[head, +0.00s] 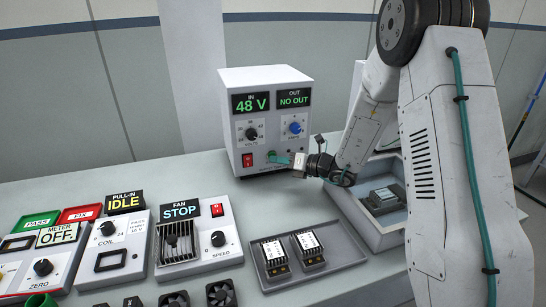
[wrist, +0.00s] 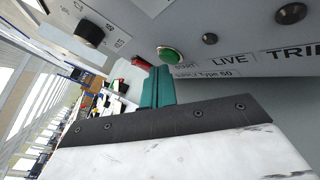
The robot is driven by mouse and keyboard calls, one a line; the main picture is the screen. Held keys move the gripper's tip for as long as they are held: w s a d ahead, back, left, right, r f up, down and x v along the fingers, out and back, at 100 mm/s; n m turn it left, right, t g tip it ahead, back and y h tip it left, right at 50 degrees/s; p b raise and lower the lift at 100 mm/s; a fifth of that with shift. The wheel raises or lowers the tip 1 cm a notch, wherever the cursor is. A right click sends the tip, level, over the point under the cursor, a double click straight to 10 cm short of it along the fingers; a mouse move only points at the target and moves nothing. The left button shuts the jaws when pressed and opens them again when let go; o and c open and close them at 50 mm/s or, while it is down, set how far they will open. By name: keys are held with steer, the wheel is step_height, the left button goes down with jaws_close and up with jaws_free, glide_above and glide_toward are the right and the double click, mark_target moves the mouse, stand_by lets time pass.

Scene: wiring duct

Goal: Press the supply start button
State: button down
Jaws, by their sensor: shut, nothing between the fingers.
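The supply (head: 265,118) is a white box at the back of the bench, reading 48 V under IN and NO OUT under OUT. Its round green start button (wrist: 171,54) shows in the wrist view above a START label. In the head view the button is small on the lower front, at the tip of my gripper. My gripper (head: 277,158) is shut and empty, its teal fingers pointing at the supply's front. In the wrist view the fingertips (wrist: 162,70) end just below the button. I cannot tell whether they touch it.
The supply has a red switch (head: 247,160), a black knob (head: 251,133) and a blue knob (head: 295,127). A grey tray (head: 337,252) with two modules lies in front. A grey bin (head: 363,223) stands under my arm. Meter, coil and fan (head: 197,238) panels fill the left.

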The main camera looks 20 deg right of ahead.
steer(key=shift+w, duration=0.35)
stand_by(0.5)
steer(key=shift+s, duration=0.8)
steer(key=shift+s, duration=0.1)
steer(key=shift+s, duration=2.4)
